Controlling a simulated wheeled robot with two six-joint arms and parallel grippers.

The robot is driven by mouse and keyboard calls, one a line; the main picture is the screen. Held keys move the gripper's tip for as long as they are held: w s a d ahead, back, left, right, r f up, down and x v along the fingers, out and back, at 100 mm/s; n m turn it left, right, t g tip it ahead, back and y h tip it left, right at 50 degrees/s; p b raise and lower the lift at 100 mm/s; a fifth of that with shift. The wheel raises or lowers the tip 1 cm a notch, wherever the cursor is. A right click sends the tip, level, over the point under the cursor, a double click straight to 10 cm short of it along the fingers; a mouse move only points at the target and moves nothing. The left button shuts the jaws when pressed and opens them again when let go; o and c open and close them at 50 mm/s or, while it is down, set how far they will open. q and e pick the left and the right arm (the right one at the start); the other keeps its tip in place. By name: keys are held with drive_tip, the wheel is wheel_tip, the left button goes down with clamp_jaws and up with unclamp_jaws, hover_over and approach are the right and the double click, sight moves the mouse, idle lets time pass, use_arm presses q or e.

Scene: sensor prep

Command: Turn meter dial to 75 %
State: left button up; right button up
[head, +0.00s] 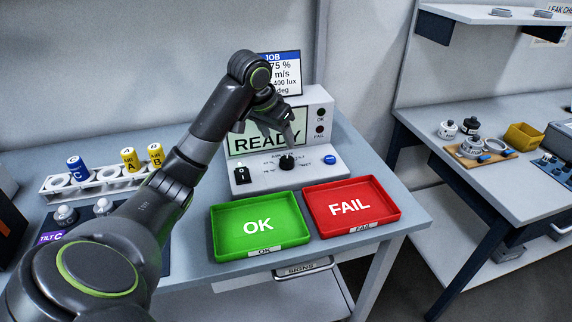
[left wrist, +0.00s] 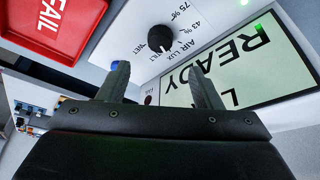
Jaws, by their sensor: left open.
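The meter (head: 313,115) is a grey console at the back of the table, with a screen reading READY. Its black dial (head: 287,162) sits on the sloped front panel, and the dial also shows in the left wrist view (left wrist: 160,38), with printed labels around it including 75 % and 43 %. My right gripper is not in view.
A job card (head: 285,62) behind the meter shows 75 %. A black switch (head: 242,175) and blue button (head: 330,159) flank the dial. A green OK tray (head: 228,240) and red FAIL tray (head: 379,226) lie in front. A rack (head: 112,187) with cylinders stands left.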

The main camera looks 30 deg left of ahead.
sight(287, 159)
use_arm(q)
drive_tip(key=x, duration=1)
drive_tip(key=shift+s, duration=0.1)
drive_tip(key=c, duration=1)
